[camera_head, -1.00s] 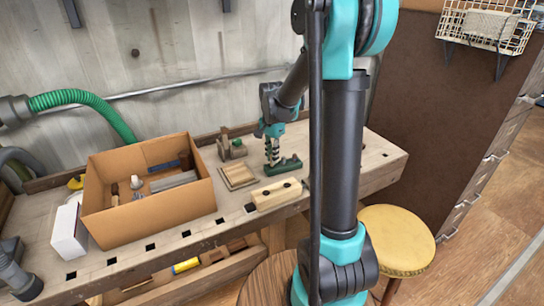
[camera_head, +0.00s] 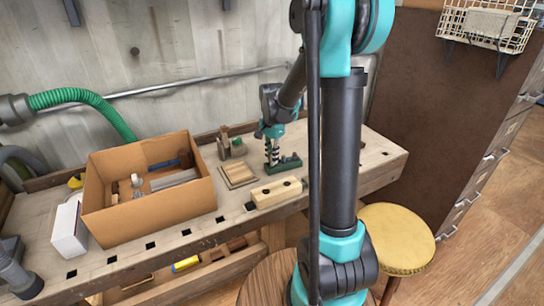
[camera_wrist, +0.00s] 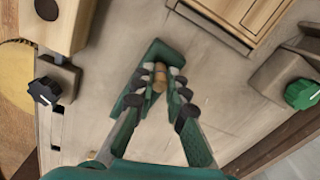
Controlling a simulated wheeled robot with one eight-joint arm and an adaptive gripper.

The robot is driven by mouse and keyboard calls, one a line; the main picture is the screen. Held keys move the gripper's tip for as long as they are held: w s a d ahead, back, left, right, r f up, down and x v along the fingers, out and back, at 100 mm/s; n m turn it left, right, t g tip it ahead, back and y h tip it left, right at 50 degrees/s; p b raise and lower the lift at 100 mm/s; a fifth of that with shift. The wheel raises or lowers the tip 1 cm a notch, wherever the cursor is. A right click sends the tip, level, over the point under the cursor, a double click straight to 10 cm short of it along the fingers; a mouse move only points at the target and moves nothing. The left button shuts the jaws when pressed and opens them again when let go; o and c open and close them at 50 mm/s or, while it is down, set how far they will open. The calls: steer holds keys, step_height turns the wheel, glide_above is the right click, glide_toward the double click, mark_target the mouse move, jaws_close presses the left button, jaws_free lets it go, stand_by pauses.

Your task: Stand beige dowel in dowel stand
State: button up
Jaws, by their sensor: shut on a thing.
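My gripper (camera_head: 273,160) is low over the bench in the head view. In the wrist view, its fingers (camera_wrist: 160,80) are closed on the small beige dowel (camera_wrist: 159,76), seen nearly end-on between the fingertips. A dark green block (camera_wrist: 158,51) lies directly around and behind the fingertips in the wrist view; it also shows beside the gripper in the head view (camera_head: 290,163). I cannot tell whether the dowel touches it or sits in it. A pale wooden block with dark holes (camera_head: 268,196) lies nearer the bench's front edge. The dowel's lower end is hidden.
A cardboard box (camera_head: 160,222) with tools stands on the left of the bench (camera_head: 375,160). A square wooden panel (camera_head: 238,174) and a small wooden tool (camera_head: 227,148) are left of the gripper. A yellow stool (camera_head: 399,238) stands right. Bench right of the green block is mostly clear.

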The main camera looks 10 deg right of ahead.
steer(key=shift+f, duration=0.35)
stand_by(0.4)
steer(key=o, duration=0.8)
steer(key=shift+r, duration=0.1)
steer(key=shift+r, duration=3.4)
